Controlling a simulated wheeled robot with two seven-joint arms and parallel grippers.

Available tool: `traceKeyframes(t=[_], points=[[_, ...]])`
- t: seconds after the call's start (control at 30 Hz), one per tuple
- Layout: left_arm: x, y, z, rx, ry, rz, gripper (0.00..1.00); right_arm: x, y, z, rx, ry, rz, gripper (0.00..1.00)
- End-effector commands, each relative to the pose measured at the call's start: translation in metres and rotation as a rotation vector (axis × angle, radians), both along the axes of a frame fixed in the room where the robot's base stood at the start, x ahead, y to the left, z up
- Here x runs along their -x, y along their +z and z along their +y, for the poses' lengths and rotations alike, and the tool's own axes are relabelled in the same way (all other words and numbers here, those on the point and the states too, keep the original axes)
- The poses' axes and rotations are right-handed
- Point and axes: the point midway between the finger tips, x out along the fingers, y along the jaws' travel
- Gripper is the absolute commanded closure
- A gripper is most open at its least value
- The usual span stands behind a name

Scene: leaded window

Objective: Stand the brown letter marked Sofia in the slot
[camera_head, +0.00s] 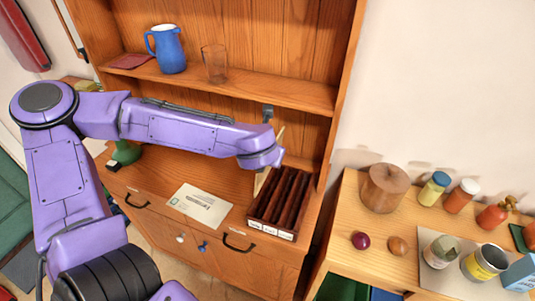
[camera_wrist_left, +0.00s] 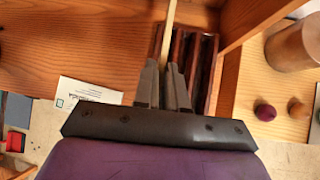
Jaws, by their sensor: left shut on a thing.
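My left gripper (camera_wrist_left: 164,75) is shut on a thin tan letter, the brown letter (camera_wrist_left: 168,28), seen nearly edge-on in the left wrist view. In the head view my purple wrist covers most of the letter; a pale strip of it (camera_head: 261,181) shows below the wrist, at the left side of the rack. The dark wooden letter rack (camera_head: 268,213) stands on the desk, with several upright slots and white labels on its front. The rack also shows in the left wrist view (camera_wrist_left: 206,70), just right of the letter. Label words and the name on the letter are unreadable.
A white envelope (camera_head: 200,206) lies flat on the desk (camera_head: 165,183) left of the rack. The cabinet's side panel rises close to the rack's right. A shelf above holds a blue jug (camera_head: 168,50) and a glass (camera_head: 214,64). A side table with jars stands right.

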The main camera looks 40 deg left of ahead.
Motion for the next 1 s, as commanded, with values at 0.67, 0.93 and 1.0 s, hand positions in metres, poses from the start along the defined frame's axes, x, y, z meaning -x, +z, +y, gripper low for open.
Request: traceKeyframes(t=[0.67, 0.93, 1.0], points=[[-0.001, -0.061, -0.002, -0.010, 0.001, 0.000, 1.00, 0.000, -0.052, 0.000, 0.001, 0.000, -0.001, 0.57], [-0.001, -0.087, -0.002, -0.009, 0.001, 0.001, 1.00, 0.000, -0.073, 0.000, 0.001, 0.000, -0.001, 0.57], [-0.001, -0.093, -0.002, -0.009, 0.001, 0.001, 1.00, 0.000, -0.079, 0.000, 0.001, 0.000, -0.001, 0.57]])
